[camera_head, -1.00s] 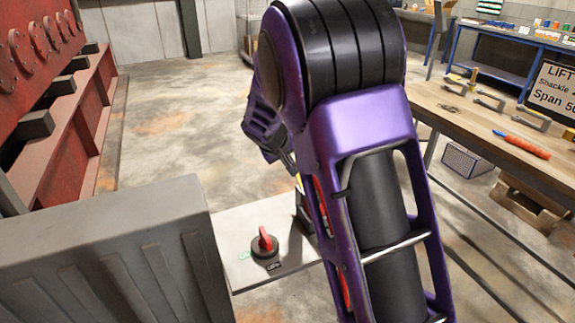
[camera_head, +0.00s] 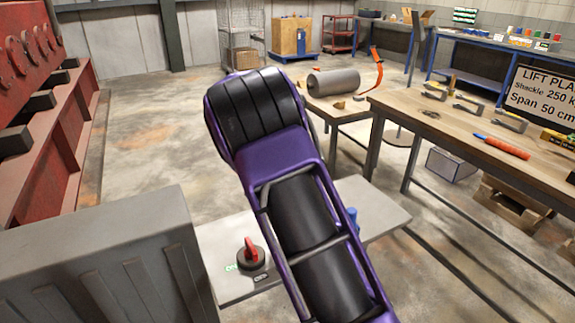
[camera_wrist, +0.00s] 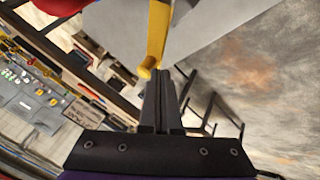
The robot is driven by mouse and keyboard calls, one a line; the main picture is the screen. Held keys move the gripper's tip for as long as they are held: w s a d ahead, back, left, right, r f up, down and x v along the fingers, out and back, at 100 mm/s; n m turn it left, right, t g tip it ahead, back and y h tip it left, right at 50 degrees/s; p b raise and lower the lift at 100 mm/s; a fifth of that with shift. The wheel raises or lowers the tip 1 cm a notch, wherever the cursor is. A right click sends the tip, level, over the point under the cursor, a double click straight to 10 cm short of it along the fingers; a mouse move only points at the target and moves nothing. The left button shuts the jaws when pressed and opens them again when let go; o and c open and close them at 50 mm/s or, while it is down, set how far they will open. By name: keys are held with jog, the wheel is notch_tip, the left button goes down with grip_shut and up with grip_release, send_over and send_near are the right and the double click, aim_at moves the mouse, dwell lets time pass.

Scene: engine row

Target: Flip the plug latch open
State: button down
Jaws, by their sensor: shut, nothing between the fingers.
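In the wrist view a yellow lever (camera_wrist: 157,35), which looks like the plug latch, hangs down from the top edge with a rounded lower end. My gripper (camera_wrist: 161,73) is shut and empty, its fingertips right by that end. I cannot tell whether they touch it. A red part (camera_wrist: 62,5) shows at the top left of the wrist view. In the head view my arm hides the gripper and the lever. A blue part (camera_head: 352,218) stands on the grey panel (camera_head: 385,205), just right of my arm.
A red-handled rotary switch (camera_head: 250,254) sits on the panel's left part. A grey ribbed cabinet (camera_head: 100,255) stands at the left front. A wooden workbench (camera_head: 440,125) with tools is on the right. Open concrete floor (camera_head: 150,120) lies behind.

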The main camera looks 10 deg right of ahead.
jog(key=shift+s+d+m+g+p, duration=0.3)
jog(key=shift+d+m+g+p, duration=0.2)
jog(key=shift+m, duration=0.35)
jog(key=shift+s+d+m+g+p, duration=0.25)
jog(key=shift+d+m+g+p, duration=0.25)
jog(key=shift+m, duration=0.4)
jog(key=shift+s+d+m+g+p, duration=0.35)
jog(key=shift+m+g, duration=0.25)
jog(key=shift+m, duration=0.25)
jog(key=shift+s, duration=0.1)
